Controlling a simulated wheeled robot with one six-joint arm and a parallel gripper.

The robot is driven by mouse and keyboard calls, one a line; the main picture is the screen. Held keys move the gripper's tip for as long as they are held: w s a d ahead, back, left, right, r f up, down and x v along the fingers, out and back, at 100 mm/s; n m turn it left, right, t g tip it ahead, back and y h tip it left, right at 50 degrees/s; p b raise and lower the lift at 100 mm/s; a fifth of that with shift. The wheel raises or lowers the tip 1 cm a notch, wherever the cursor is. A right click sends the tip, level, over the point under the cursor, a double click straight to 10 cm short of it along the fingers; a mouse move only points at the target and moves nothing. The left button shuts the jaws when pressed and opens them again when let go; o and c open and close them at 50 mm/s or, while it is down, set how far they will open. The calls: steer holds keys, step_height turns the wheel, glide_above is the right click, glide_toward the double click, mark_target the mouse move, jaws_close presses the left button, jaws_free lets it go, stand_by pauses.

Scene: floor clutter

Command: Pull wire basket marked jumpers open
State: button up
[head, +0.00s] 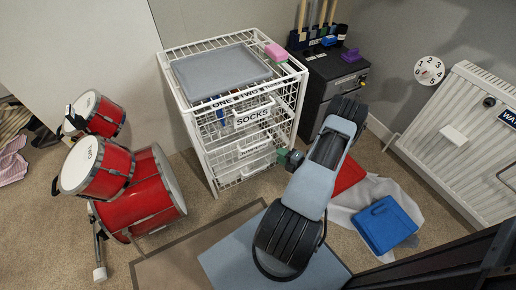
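A white wire basket unit (205,150) stands upright against the wall, with several stacked wire baskets. The upper basket carries a label reading SOCKS (253,116). Below it, a middle basket has a smaller label (254,149) and a lower basket has another label (257,167); both are too small to read surely, so I cannot tell which is marked jumpers. The baskets look pushed in. My gripper (289,158) is at the right front edge of the unit, near the lower baskets. Its fingers are small and partly hidden, so opening and contact cannot be told.
A red drum set (130,190) stands left of the unit. A dark cabinet (325,90) is at its right. A blue folded item (384,224) and a red one (350,174) lie on the right floor. A grey tray (220,70) tops the unit.

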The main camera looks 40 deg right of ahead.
mark_target(258, 145)
steer(key=b+x, duration=0.3)
steer(key=x, duration=1)
steer(key=shift+w+f, duration=0.1)
jaws_close()
